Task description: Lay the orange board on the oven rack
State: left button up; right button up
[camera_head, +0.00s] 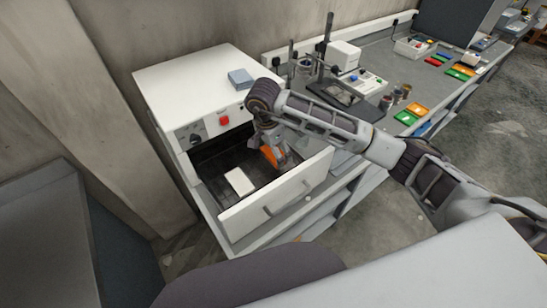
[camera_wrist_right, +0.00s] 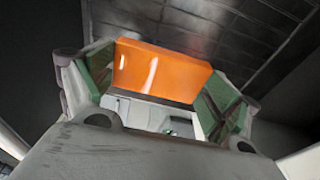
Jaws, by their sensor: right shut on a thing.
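The orange board (camera_head: 269,156) is held in my right gripper (camera_head: 272,146) over the opened oven drawer; the wrist view shows the orange board (camera_wrist_right: 160,70) between the two green-padded fingers of my right gripper (camera_wrist_right: 155,88). The board looks tilted, and whether it touches the rack is unclear. The oven (camera_head: 190,88) is a white box with a red switch, and its drawer front (camera_head: 275,201) is pulled out. The dark oven rack (camera_head: 214,166) lies inside. A white board (camera_head: 239,181) lies on its front left part. My left gripper is not in view.
A grey-blue block (camera_head: 240,79) sits on the oven top. The bench to the right holds a white device (camera_head: 344,55), cans, and several coloured boards, including a green one (camera_head: 405,117). Rack room shows behind the white board. The drawer walls border the space.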

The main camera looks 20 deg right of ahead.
aim_at(272, 154)
jog(key=shift+f+p, duration=0.4)
jog(key=shift+f, duration=1.45)
jog(key=shift+f, duration=0.15)
jog(key=o, duration=0.8)
jog(key=shift+r, duration=0.2)
